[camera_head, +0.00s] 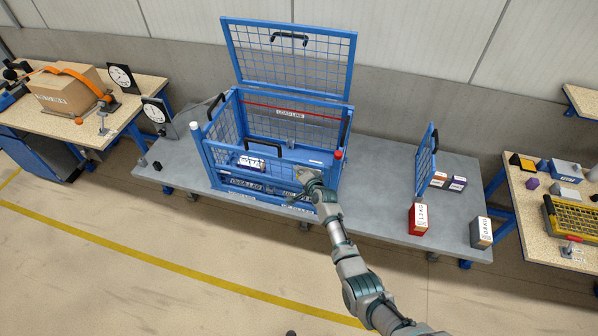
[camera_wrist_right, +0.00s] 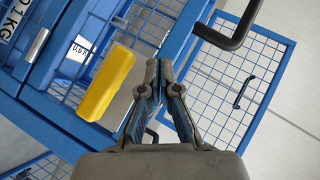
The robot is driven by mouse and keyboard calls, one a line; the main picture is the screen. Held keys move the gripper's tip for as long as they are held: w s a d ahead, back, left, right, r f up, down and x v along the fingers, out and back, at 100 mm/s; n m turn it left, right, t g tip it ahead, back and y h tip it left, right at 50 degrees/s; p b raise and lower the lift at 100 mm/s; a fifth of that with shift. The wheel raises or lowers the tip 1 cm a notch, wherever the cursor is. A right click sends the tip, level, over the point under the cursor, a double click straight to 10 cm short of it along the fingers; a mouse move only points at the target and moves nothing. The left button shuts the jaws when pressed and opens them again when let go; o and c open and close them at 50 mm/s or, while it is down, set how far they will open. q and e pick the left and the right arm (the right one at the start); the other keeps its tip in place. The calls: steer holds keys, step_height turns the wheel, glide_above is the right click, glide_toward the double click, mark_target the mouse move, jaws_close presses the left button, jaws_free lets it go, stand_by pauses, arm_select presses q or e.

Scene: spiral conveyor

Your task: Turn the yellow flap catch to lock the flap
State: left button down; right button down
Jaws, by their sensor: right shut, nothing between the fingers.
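The yellow flap catch (camera_wrist_right: 107,82) shows in the right wrist view as a rounded yellow bar, lying slanted against the blue mesh frame. In the head view I cannot make it out; my gripper probably covers it. My right gripper (camera_wrist_right: 159,70) is shut and empty, its fingertips just right of the catch with a small gap in the picture; whether they touch it I cannot tell. In the head view the right gripper (camera_head: 310,183) is at the front right corner of the blue mesh cage (camera_head: 209,163).
The cage's mesh lid (camera_head: 290,55) stands open at the back. A labelled weight (camera_head: 251,163) is in the cage. A blue mesh panel (camera_head: 426,160), a red weight (camera_head: 418,219) and a grey weight (camera_head: 481,233) stand to the right on the grey table (camera_head: 380,205). Side benches flank it.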

steer(key=r+p, duration=0.3)
steer(key=r, duration=0.1)
steer(key=shift+w+d+r+p, duration=0.1)
steer(key=shift+d+r+p, duration=0.1)
steer(key=shift+p, duration=0.2)
steer(key=s+a+r, duration=0.3)
steer(key=s+r, duration=0.3)
steer(key=s+d+f+n+g+h+b, duration=0.1)
steer(key=s+d+f+n+g, duration=0.15)
steer(key=s+f, duration=0.85)
steer(key=s+d+f+n+g+h+b, duration=0.1)
steer(key=s+d+f+g+b, duration=0.3)
steer(key=f, duration=1.3)
steer(key=s+d+f+n+h+p, duration=0.1)
steer(key=s+f+n, duration=0.1)
steer(key=s+f, duration=1)
steer(key=s+d+f+n+g+b, duration=0.1)
steer(key=s+d+f+n, duration=0.1)
steer(key=s+d+f, duration=0.2)
steer(key=s+d+f+n+g+h+b, duration=0.1)
steer(key=s+d+f, duration=0.4)
steer(key=s+f, duration=0.6)
steer(key=s+d+f+n+g+b, duration=0.2)
steer(key=s+f, duration=0.6)
steer(key=s, duration=1.4)
steer(key=shift+s+d+f+n+g+h, duration=0.15)
steer(key=shift+s+d+n+g+h, duration=0.25)
steer(key=shift+d+n+g, duration=0.55)
steer(key=shift+d, duration=0.25)
